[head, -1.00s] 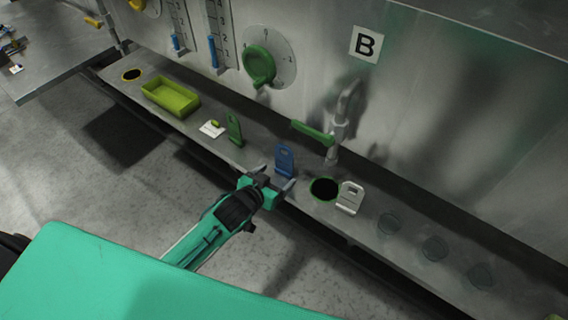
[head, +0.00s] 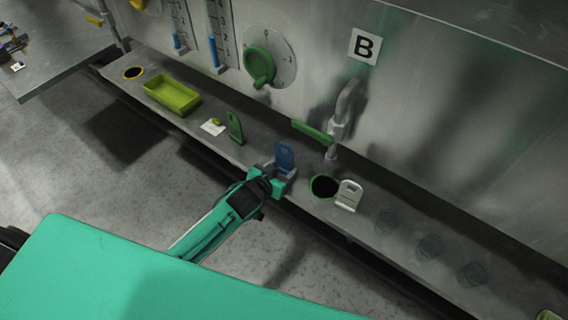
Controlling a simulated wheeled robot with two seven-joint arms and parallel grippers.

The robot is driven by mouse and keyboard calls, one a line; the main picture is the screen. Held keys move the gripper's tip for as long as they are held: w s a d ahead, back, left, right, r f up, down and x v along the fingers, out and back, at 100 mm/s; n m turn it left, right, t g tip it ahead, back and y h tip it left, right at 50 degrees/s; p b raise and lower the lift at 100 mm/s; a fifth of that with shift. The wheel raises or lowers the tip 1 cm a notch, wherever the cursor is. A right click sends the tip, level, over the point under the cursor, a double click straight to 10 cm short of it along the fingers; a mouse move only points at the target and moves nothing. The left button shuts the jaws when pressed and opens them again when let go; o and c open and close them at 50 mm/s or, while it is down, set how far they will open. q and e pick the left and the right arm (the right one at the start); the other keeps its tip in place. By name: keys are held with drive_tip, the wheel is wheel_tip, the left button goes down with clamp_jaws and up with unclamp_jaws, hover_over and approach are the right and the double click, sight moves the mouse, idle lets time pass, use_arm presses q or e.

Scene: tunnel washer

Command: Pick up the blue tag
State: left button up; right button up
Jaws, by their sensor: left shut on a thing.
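The blue tag (head: 285,155) stands upright on the narrow metal shelf, with a slot near its top. My left gripper (head: 280,172) is shut on the lower part of the blue tag, which the fingers partly hide. A green tag (head: 235,128) stands to the left on the shelf. A white tag (head: 348,195) stands to the right, beside a dark round hole. My right gripper is not in view.
The shelf (head: 215,150) also bears a yellow-green tray (head: 172,95) and a small white card (head: 213,126). A green-handled tap (head: 322,132) rises behind the green-rimmed hole (head: 324,186). Glass cups (head: 429,247) stand at the right. The panel wall rises behind.

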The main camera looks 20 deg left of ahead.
sight(284, 146)
use_arm(q)
drive_tip(key=shift+r, duration=0.1)
wheel_tip(284, 146, up, 10)
drive_tip(key=shift+f+b, duration=0.1)
drive_tip(key=shift+b, duration=0.9)
